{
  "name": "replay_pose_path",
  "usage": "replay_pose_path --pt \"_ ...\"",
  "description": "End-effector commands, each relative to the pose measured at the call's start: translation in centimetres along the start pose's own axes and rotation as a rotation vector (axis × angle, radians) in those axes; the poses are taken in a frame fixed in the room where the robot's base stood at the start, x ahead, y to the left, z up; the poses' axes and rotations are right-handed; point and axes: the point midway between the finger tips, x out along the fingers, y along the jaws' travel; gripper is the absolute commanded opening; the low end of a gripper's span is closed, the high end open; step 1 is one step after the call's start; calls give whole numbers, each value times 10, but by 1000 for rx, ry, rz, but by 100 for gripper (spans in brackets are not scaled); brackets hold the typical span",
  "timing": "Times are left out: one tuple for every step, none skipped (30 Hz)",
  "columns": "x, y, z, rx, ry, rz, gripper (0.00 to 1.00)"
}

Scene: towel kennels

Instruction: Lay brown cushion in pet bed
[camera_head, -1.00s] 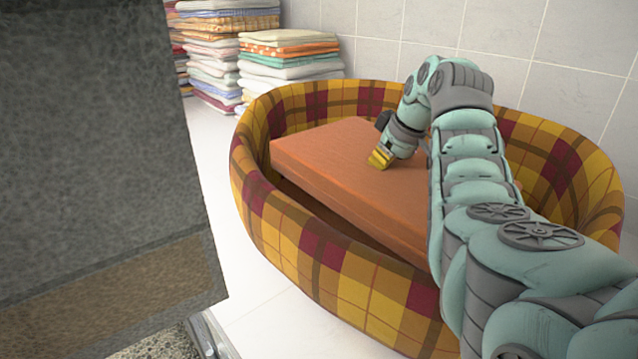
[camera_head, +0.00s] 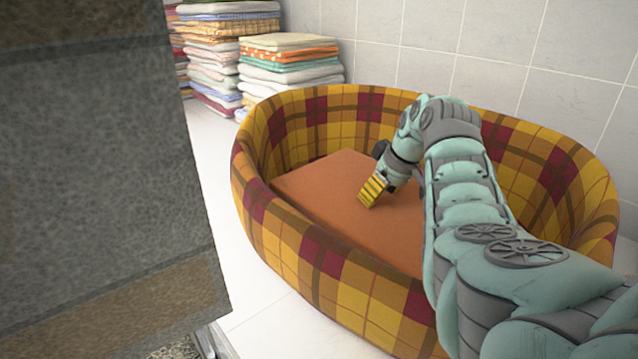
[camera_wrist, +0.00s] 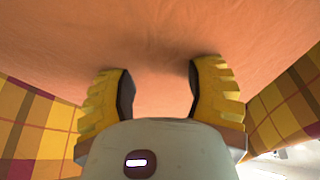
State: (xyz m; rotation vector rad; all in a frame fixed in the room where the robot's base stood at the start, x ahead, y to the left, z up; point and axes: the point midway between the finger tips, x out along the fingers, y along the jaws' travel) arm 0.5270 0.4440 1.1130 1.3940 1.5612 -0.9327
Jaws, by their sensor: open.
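The brown cushion (camera_head: 325,192) is an orange-brown flat block. In the head view it lies inside the plaid pet bed (camera_head: 318,258), below the rim, with its right part hidden behind my arm. My gripper (camera_head: 370,196) is over the cushion's top with its yellow fingers pointing down. In the wrist view my gripper (camera_wrist: 160,85) has its two fingers spread apart, with nothing between them but the cushion's surface (camera_wrist: 150,35) beyond. Whether the fingertips touch the cushion I cannot tell. The bed's plaid wall (camera_wrist: 30,125) shows at both sides there.
Stacks of folded towels (camera_head: 290,65) stand on the floor behind the bed at the left. A tiled wall (camera_head: 510,50) runs behind the bed. A large grey speckled panel (camera_head: 100,150) fills the left foreground. White floor (camera_head: 205,145) is clear left of the bed.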

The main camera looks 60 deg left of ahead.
Motion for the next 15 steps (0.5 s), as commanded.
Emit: replay_pose_path --pt "-1 0 -1 -1 3 1 67" --pt "-2 0 -1 -1 3 1 67" --pt "-4 1 -1 -1 4 0 67" --pt "-6 1 -1 -1 4 0 67" --pt "-9 1 -1 -1 4 -1 67" --pt "-13 1 -1 -1 5 1 67" --pt "-17 2 -1 -1 7 4 67" --pt "-21 3 -1 -1 8 6 67" --pt "-26 2 0 -1 6 6 67" --pt "-30 2 1 -1 4 5 67" --pt "-36 3 0 0 7 7 67" --pt "-46 3 0 -1 9 8 67" --pt "-53 3 0 0 7 8 67" --pt "-59 3 1 1 6 9 67" --pt "-69 0 -1 -2 0 1 67"
